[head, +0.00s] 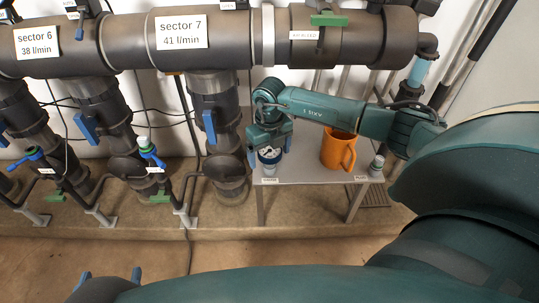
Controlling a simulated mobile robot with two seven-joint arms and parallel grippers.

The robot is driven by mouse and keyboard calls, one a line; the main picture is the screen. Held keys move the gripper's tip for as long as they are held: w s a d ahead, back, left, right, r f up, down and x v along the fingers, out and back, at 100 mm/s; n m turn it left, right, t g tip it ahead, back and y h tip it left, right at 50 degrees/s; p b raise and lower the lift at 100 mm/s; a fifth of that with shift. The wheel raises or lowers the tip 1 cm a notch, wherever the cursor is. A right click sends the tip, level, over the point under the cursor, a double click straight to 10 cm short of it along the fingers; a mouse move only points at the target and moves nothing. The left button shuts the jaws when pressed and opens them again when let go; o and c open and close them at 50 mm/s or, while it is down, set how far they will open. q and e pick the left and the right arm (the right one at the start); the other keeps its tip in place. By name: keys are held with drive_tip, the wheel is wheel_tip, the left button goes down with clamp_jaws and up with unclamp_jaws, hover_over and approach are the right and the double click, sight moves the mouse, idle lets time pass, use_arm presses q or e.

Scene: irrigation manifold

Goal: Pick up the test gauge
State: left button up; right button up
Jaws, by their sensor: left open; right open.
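My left gripper (111,276) is open and empty at the bottom left, low in the picture and far from the gauge.
The large pipe (225,40) runs behind and above. A vertical pipe with a blue valve handle (209,127) stands just left of the table.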

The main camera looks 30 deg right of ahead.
drive_tip(key=shift+f, duration=0.35)
drive_tip(key=c, duration=1.1)
